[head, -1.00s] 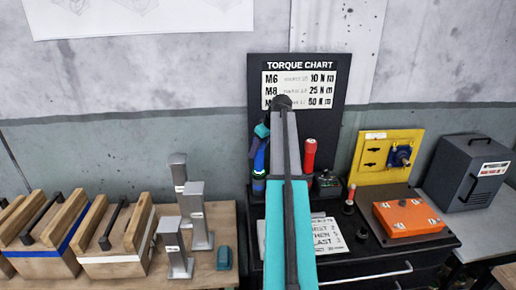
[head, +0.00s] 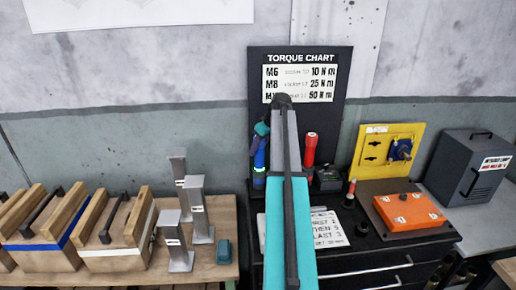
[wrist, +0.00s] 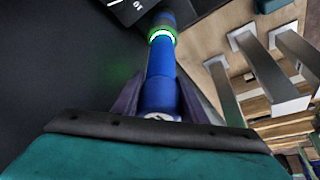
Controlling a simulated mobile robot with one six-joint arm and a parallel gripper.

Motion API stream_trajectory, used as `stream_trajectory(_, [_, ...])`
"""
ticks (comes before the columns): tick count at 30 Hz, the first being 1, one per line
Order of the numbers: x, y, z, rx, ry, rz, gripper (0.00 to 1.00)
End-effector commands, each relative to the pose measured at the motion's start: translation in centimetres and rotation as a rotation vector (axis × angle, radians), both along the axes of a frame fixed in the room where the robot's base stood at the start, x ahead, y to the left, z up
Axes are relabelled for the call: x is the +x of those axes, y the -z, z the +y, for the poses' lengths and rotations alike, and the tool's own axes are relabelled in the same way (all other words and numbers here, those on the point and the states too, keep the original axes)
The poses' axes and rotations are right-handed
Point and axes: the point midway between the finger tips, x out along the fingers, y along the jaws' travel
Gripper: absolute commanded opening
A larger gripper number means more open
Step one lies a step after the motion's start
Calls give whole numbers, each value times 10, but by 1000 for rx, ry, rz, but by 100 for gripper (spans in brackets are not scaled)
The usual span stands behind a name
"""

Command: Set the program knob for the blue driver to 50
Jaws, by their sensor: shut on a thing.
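The blue driver (head: 259,158) stands roughly upright at the left edge of the black bench, left of my raised arm. In the wrist view the blue driver (wrist: 161,75) runs away from me between my gripper's two dark fingers (wrist: 160,103). My gripper is shut on it. A lit green ring (wrist: 161,36) circles its far part. In the head view my gripper (head: 261,138) is small at the driver's top, partly beside my arm. I cannot make out a knob setting.
A torque chart (head: 301,58) stands behind, listing 10, 25 and 50 N m. A red driver (head: 309,150), a yellow panel (head: 375,145) and an orange box (head: 410,212) are to the right. Grey metal posts (head: 196,210) stand on the wooden table at left.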

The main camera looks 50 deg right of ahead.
Motion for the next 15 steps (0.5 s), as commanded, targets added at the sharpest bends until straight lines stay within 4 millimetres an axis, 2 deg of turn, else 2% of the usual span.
stream_trajectory(14, [0, 2, -1, -1, 2, -2, 6])
stream_trajectory(15, [0, 2, -1, -1, 2, -2, 41])
